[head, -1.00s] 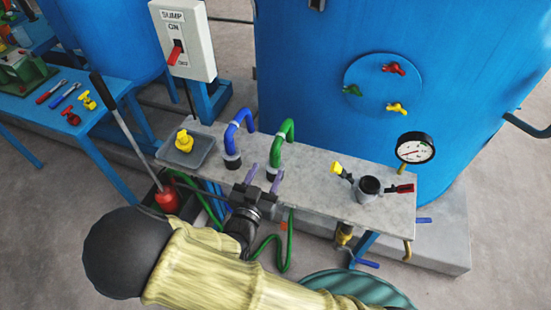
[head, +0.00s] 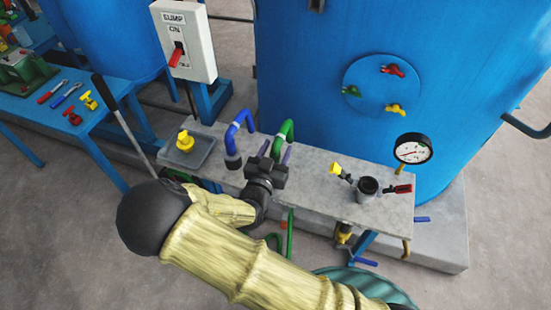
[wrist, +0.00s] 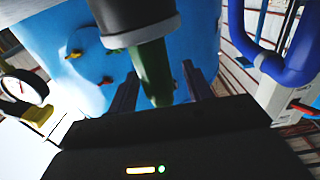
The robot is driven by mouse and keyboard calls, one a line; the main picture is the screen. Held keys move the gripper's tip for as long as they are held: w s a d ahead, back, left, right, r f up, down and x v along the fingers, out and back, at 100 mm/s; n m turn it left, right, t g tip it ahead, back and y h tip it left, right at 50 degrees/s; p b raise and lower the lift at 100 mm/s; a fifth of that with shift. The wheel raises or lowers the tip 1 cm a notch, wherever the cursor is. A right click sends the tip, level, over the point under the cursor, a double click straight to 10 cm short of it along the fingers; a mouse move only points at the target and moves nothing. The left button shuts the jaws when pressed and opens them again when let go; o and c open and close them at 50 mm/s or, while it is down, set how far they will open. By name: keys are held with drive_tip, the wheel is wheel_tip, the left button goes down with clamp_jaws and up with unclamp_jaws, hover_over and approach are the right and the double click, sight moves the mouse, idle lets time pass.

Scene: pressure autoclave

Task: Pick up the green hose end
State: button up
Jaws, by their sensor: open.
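The green hose end (head: 285,129) is an upside-down U standing on the bench, with a black collar at its foot. In the head view my gripper (head: 276,151) is at its lower part and hides the collar. In the wrist view, which looks upside down, the green hose end (wrist: 151,72) lies between my two open fingers (wrist: 160,74), with its black collar (wrist: 137,18) at the top. A gap shows between the hose and the right finger.
A blue hose (head: 237,132) stands close on the left. A grey valve (head: 367,190) with coloured handles and a pressure gauge (head: 413,149) are on the right of the bench (head: 320,185). A yellow fitting (head: 184,140) sits in a tray. The large blue vessel (head: 300,60) stands behind.

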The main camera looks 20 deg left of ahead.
drive_tip(key=shift+w, duration=0.7)
drive_tip(key=shift+c, duration=0.2)
clamp_jaws()
